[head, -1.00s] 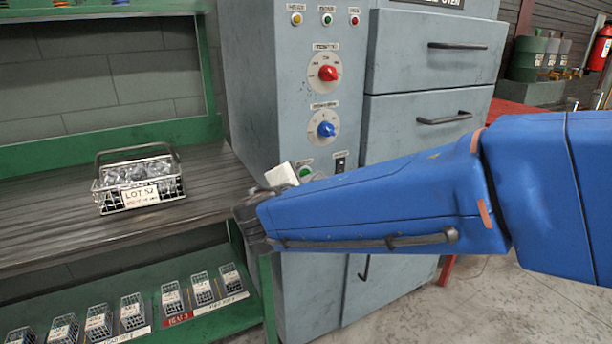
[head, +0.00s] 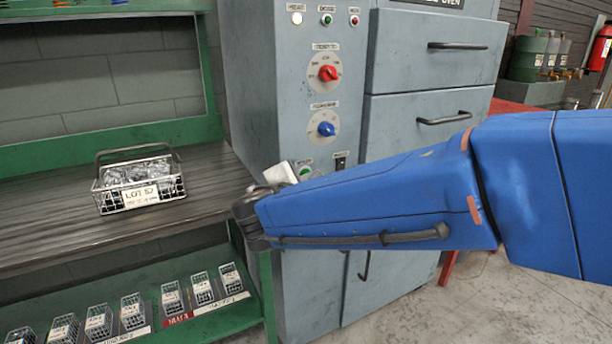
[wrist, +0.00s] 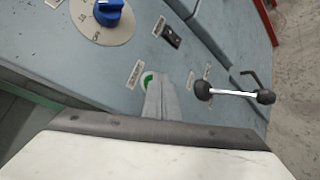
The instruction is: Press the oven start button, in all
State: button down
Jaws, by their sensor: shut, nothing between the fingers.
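The green start button (head: 305,173) is low on the grey oven's front panel (head: 290,235), below the blue knob. In the wrist view the button (wrist: 148,80) is partly hidden behind my shut fingers. My gripper (wrist: 160,88) points at the panel with its fingertips right over the button. I cannot tell whether the tips touch it or stop just short. In the head view my blue arm and the white wrist part hide the fingers. At the top of the panel, the leftmost lamp (head: 296,19) glows bright whitish yellow, beside a green lamp (head: 327,19) and a red lamp (head: 354,20).
A red knob (head: 328,73) and blue knob (head: 326,129) sit above the button, a black switch (wrist: 171,36) beside it. A white rod with black ends (wrist: 235,92) shows right of my fingers. A wire basket (head: 138,185) stands on the bench at left.

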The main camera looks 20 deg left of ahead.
dwell(0.3)
jog(key=shift+s+d, duration=0.55)
jog(key=shift+d, duration=0.05)
jog(key=s+d, duration=0.3)
jog(key=shift+s+d, duration=0.1)
jog(key=shift+d, duration=0.3)
dwell(0.3)
dwell(0.6)
